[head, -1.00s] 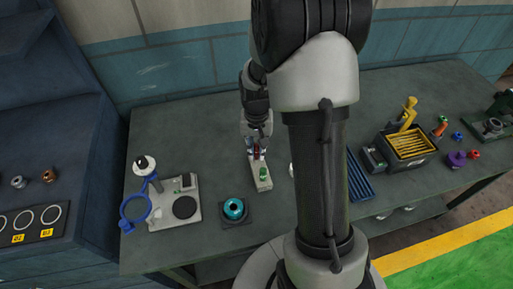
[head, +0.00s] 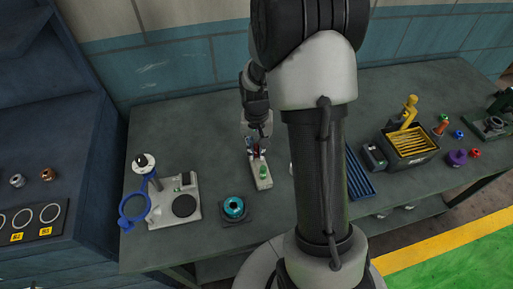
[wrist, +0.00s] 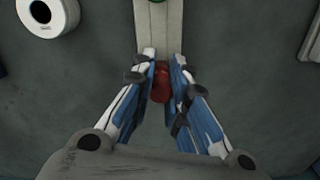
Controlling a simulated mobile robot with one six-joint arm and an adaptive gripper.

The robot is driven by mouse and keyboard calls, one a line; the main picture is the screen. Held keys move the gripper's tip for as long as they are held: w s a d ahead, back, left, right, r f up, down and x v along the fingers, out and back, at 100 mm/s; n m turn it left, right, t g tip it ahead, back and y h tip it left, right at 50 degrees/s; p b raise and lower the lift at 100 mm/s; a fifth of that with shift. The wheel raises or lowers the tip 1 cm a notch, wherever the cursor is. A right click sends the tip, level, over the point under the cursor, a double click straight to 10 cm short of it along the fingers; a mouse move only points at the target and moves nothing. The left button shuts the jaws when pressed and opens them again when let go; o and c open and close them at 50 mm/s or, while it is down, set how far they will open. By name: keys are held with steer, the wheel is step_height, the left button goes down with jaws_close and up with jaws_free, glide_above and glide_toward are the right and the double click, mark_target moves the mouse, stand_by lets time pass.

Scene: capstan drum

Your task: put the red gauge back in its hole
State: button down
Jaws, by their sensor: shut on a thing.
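The red gauge (wrist: 160,84) is between my gripper's fingertips (wrist: 161,72) in the wrist view, and the fingers are shut on it. In the head view my gripper (head: 257,150) is low over the bench, at the far end of a pale narrow block (head: 262,181). The block carries a green piece (head: 263,170) toward its near end. The block also shows in the wrist view (wrist: 158,30), just beyond the fingertips. The gauge's lower end and any hole under it are hidden, so I cannot tell whether it is seated or held above the block.
A teal ring on a dark base (head: 233,207) stands left of the block. Farther left is a pale plate with a blue ring stand (head: 185,204). A blue ribbed tray (head: 360,176) and a yellow-slotted box (head: 410,146) are to the right. The bench behind the block is clear.

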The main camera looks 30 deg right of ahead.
steer(key=shift+f, duration=0.2)
stand_by(0.3)
stand_by(0.4)
steer(key=c, duration=1.5)
jaws_free()
step_height(320, 180, up, 12)
steer(key=shift+r, duration=0.1)
